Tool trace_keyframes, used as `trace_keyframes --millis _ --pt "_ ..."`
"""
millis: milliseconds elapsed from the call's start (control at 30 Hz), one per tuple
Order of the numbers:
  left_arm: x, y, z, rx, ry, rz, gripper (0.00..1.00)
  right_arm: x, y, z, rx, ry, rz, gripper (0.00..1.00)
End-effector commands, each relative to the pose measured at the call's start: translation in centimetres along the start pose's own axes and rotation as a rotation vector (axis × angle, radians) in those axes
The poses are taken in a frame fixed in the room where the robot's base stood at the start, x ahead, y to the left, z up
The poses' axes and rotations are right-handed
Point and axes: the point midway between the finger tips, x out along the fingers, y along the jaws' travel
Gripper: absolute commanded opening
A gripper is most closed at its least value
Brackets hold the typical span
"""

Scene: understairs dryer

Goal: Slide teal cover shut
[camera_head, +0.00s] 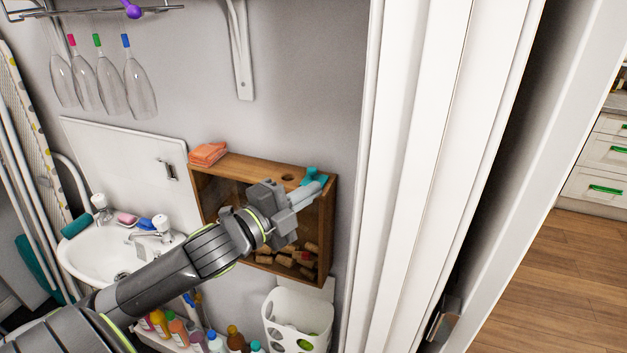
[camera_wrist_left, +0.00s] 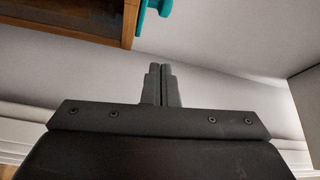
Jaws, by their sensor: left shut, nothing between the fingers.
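The teal cover (camera_head: 313,173), with a raised knob, sits at the right end of the top of a wooden box (camera_head: 240,164) on the wall. A dark round hole (camera_head: 288,177) in the box top shows uncovered to the left of the cover. My left gripper (camera_head: 317,190) is shut and empty, just in front of the cover and hiding part of it; I cannot tell if they touch in this view. In the left wrist view, the shut fingers (camera_wrist_left: 161,75) are apart from the teal piece (camera_wrist_left: 152,5) at the box edge (camera_wrist_left: 127,25). My right gripper is out of view.
An orange cloth (camera_head: 208,153) lies on the box's left end. Corks (camera_head: 290,258) lie inside the box. A white basket (camera_head: 297,320) hangs below. A white door frame (camera_head: 420,150) stands close on the right. A sink (camera_head: 105,255) is at left.

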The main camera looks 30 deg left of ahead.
Motion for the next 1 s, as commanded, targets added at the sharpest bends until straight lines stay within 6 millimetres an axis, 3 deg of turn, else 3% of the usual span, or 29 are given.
trace_keyframes --millis 400,700,1000 --pt "6.1 -0.2 -0.2 -0.008 0.005 -0.002 0.0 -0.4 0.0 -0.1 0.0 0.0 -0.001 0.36" --pt "4.8 -0.1 3.0 0.001 0.0 0.005 0.0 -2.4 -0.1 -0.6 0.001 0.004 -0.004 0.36" --pt "4.5 0.0 3.7 0.0 0.003 0.002 0.0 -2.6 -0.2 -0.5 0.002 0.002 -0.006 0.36"
